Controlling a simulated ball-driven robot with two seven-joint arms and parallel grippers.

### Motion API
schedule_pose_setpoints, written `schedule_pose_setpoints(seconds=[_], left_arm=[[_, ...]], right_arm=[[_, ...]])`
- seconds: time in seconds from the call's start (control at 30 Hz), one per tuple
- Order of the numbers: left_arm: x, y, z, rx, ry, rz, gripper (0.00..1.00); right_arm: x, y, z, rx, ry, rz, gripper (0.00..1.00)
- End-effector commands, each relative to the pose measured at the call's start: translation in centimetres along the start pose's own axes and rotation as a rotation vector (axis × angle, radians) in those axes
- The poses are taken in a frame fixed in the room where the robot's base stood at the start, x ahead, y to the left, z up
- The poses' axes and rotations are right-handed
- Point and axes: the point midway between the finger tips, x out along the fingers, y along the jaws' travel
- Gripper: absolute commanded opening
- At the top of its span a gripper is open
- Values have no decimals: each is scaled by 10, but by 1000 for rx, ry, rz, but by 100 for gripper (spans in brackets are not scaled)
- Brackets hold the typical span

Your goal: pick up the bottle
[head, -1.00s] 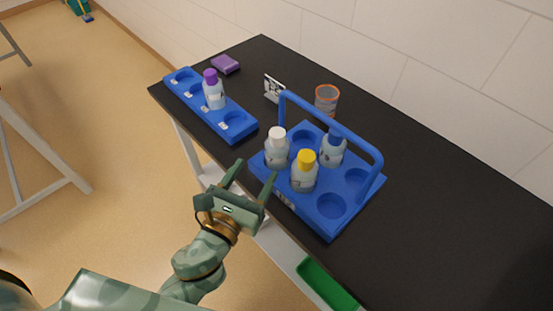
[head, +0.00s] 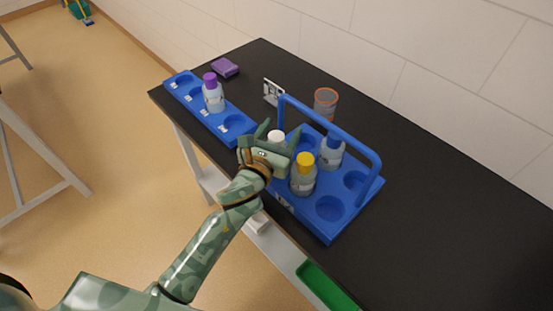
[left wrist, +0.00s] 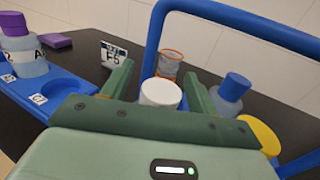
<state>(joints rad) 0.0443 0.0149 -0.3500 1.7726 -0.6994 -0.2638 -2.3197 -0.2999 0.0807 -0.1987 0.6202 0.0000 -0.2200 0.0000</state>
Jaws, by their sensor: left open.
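My left gripper (head: 279,128) is open over the near left part of the blue carrier (head: 320,232). A white-capped bottle (head: 276,136) stands there, its body mostly hidden behind the gripper. In the left wrist view its white cap (left wrist: 160,93) lies between the two spread fingers, with dark gaps on both sides. A yellow-capped bottle (head: 303,178) and a blue-capped bottle (head: 331,152) stand in the same carrier, to the right of the gripper. A purple-capped bottle (head: 213,94) stands in the blue strip rack (head: 186,92) to the left. My right gripper is out of view.
The carrier's blue handle (head: 330,125) arches close behind the gripper. An orange-rimmed beaker (head: 325,103), a label card (head: 272,90) and a purple block (head: 225,67) stand farther back on the black table (head: 440,205). The table's right part is clear.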

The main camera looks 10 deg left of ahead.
Motion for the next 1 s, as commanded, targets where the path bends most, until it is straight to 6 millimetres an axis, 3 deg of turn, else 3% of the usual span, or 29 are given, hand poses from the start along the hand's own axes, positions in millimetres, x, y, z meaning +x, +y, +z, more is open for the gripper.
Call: schedule_pose_setpoints(seconds=[0.1,0.3,0.67,0.9,1.0], left_arm=[[0,0,0,0,0,0,56],[-1,0,0,0,0,0,1],[-1,0,5,1,-3,-1,0],[-1,0,40,5,-6,-1,0],[-17,-3,57,3,-5,-1,0]], right_arm=[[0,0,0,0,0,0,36],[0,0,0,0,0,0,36],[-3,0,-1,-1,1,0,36],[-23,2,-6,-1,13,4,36],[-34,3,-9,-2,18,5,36]])
